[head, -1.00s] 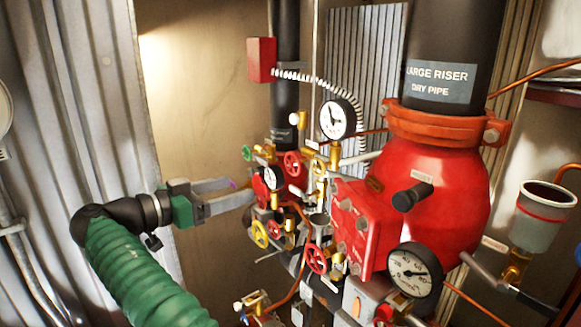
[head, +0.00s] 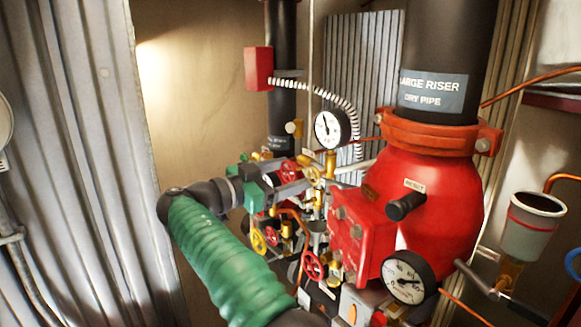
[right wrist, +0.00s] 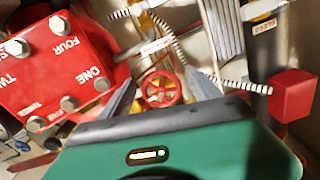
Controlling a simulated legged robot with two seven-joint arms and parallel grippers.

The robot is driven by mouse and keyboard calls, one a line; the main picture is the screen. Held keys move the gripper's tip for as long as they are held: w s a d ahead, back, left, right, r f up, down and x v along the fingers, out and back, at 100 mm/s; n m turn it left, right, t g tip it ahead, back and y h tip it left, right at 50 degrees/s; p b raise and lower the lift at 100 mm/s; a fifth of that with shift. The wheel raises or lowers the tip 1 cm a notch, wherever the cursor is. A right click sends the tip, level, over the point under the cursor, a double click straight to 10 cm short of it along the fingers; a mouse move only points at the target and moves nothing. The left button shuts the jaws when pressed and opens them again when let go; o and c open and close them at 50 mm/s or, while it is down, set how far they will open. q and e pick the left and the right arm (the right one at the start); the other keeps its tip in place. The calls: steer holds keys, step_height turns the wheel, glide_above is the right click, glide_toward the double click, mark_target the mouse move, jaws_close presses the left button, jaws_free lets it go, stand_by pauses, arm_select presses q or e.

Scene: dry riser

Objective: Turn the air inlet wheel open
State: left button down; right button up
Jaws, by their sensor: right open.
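My right gripper (head: 300,178) reaches in on the green-sleeved arm to the cluster of small valves. Its jaws are open. In the right wrist view my right gripper (right wrist: 163,86) has one finger on each side of a small red handwheel (right wrist: 161,88) with brass behind it. The wheel sits between the fingers, and I see no clear contact. In the head view a red wheel (head: 289,171) shows by the fingers, partly covered by them. No label names the air inlet wheel. My left gripper is not in view.
A pressure gauge (head: 331,130) stands just above right. The big red valve body (head: 436,205) fills the right. A red box (head: 258,68) hangs on the black pipe behind.

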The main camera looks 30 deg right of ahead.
steer(key=shift+w+a, duration=0.1)
steer(key=shift+a, duration=0.25)
steer(key=shift+c, duration=0.5)
steer(key=shift+w, duration=0.1)
steer(key=c, duration=0.5)
steer(key=shift+s+r, duration=0.1)
steer(key=shift+s, duration=0.1)
steer(key=c, duration=0.5)
steer(key=shift+c, duration=1.4)
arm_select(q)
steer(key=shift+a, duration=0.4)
